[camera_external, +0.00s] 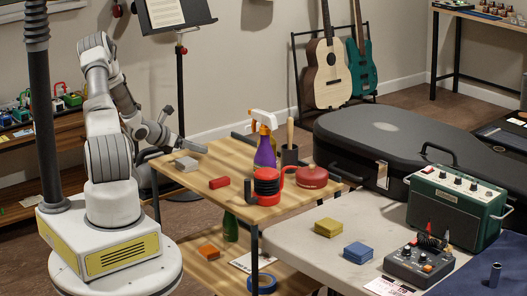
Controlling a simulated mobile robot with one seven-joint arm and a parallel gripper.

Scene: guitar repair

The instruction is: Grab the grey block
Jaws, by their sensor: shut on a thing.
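The grey block (186,163) is a small light grey piece at the left end of the wooden table. My gripper (188,153) is at the block, reaching in from the left over the table's back left corner. It is shut on the grey block. The fingers are small in this view, and their exact contact with the block is hard to see. The block appears to be at or very close to the tabletop.
On the wooden table (228,172) are a red block (219,183), a black and red mug-like item (267,186), a purple spray bottle (265,153) and a round red item (312,177). Yellow (328,228) and blue (358,252) blocks lie on the pale table (300,232).

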